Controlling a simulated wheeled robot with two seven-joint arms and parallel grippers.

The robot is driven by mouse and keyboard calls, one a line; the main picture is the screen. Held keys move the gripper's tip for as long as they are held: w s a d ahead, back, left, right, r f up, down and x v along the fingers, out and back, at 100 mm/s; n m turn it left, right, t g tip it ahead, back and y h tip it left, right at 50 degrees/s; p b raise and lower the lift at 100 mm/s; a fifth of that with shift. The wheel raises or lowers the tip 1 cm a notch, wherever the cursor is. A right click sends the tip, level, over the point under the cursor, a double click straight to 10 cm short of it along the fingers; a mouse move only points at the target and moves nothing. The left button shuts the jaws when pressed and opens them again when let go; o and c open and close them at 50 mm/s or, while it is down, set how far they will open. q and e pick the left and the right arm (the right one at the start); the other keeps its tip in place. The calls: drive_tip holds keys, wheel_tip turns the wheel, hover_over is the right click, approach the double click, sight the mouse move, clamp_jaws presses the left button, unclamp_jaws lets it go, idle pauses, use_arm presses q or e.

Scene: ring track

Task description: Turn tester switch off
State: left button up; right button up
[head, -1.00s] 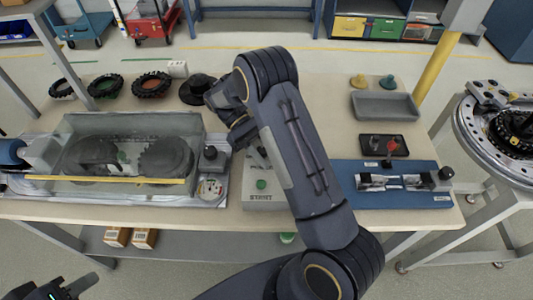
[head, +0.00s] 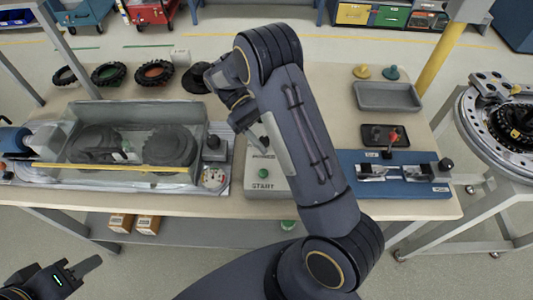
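The tester box (head: 265,180) is a pale box on the bench with a green START button (head: 263,173) and a dark label behind it. My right arm crosses over the box and hides its rear part, so I cannot make out the power switch. My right gripper (head: 242,122) points down at the back of the box; its fingertips are mostly hidden, and I cannot tell whether it touches anything. My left gripper (head: 85,266) is low at the left, away from the bench, with its fingers apart and empty.
A clear-walled chamber (head: 85,118) with dark wheels stands left of the box. Dark rings (head: 109,74) lie at the back left.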

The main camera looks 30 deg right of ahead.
drive_tip(key=s+a+r, duration=0.7)
drive_tip(key=s+r, duration=0.2)
drive_tip(key=s, duration=0.2)
drive_tip(key=shift+s, duration=0.15)
